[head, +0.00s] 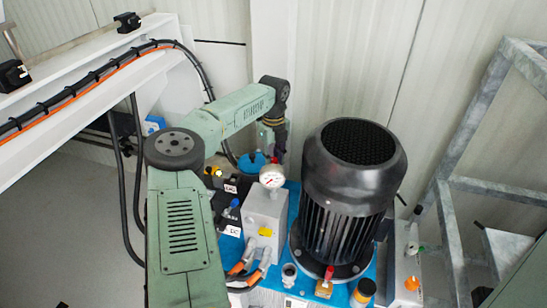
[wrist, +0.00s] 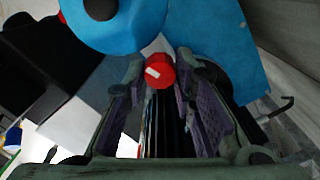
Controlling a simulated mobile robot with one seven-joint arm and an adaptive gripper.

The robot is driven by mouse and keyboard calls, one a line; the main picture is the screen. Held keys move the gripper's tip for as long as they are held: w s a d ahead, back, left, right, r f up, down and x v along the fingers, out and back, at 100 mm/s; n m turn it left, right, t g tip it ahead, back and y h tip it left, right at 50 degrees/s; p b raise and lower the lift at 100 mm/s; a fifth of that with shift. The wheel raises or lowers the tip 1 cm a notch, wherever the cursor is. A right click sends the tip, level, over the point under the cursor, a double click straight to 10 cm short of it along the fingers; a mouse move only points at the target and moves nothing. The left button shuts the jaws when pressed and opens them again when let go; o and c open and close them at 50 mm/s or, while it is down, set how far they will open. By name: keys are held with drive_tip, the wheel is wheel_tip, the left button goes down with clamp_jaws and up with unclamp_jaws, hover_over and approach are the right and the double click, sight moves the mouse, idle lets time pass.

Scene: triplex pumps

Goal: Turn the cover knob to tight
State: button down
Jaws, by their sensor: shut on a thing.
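A red knob (wrist: 160,71) with a short white mark on its face is between the tips of my gripper (wrist: 159,84) in the wrist view. The mark is slightly tilted. My gripper's two purple-padded fingers are shut on the knob's sides. Beside the knob is a large round blue cover (wrist: 125,22) with a dark round centre. In the head view my gripper (head: 273,147) reaches down behind the gauge block, next to the blue cover (head: 250,163). The knob is mostly hidden there, and no tight or loose marking can be read.
A large black motor (head: 352,190) stands close to the right of my gripper. A pressure gauge (head: 272,177) on a grey block (head: 265,215) stands in front, with hoses below. A metal frame (head: 460,187) is at right and a white beam with cables (head: 85,75) at left.

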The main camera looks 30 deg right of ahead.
drive_tip(key=shift+m, duration=0.4)
drive_tip(key=m+p, duration=0.2)
drive_tip(key=m, duration=1)
drive_tip(key=shift+m+p, duration=0.35)
drive_tip(key=shift+m, duration=0.05)
drive_tip(key=m, duration=0.4)
drive_tip(key=shift+w, duration=0.1)
drive_tip(key=shift+m, duration=2.1)
drive_tip(key=c, duration=1.3)
unclamp_jaws()
drive_tip(key=shift+c, duration=0.2)
